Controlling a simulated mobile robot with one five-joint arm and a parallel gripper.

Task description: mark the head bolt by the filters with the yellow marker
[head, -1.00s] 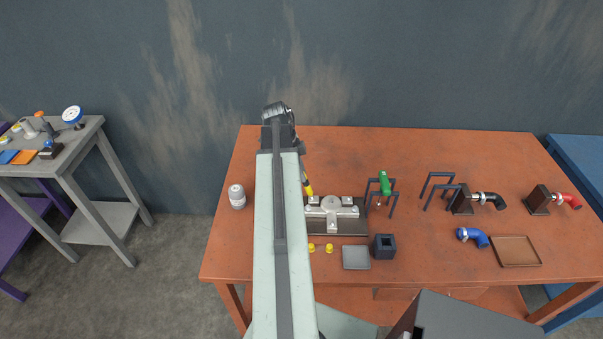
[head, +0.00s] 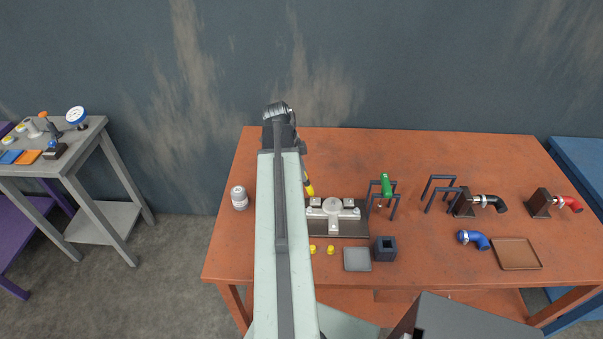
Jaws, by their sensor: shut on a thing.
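My arm reaches away from me over the orange-brown table, and my gripper (head: 303,154) is mostly hidden behind the arm's end. It is shut on the yellow marker (head: 309,189), which shows as a slanted stick with a yellow lower part. The marker's lower end is just above the left back edge of a dark plate (head: 352,234) in the picture; whether it touches anything I cannot tell. The plate carries a silver metal part (head: 334,208) with light square blocks. I cannot make out the head bolt or the filters for certain; the arm covers the area left of the plate.
A white-grey canister (head: 239,198) stands left of my arm. Two small yellow pieces (head: 331,250), a grey tray (head: 357,259) and a dark hollow block (head: 385,248) lie in front. A green-handled tool (head: 386,185) sits in a rack right of the plate. The table's back is clear.

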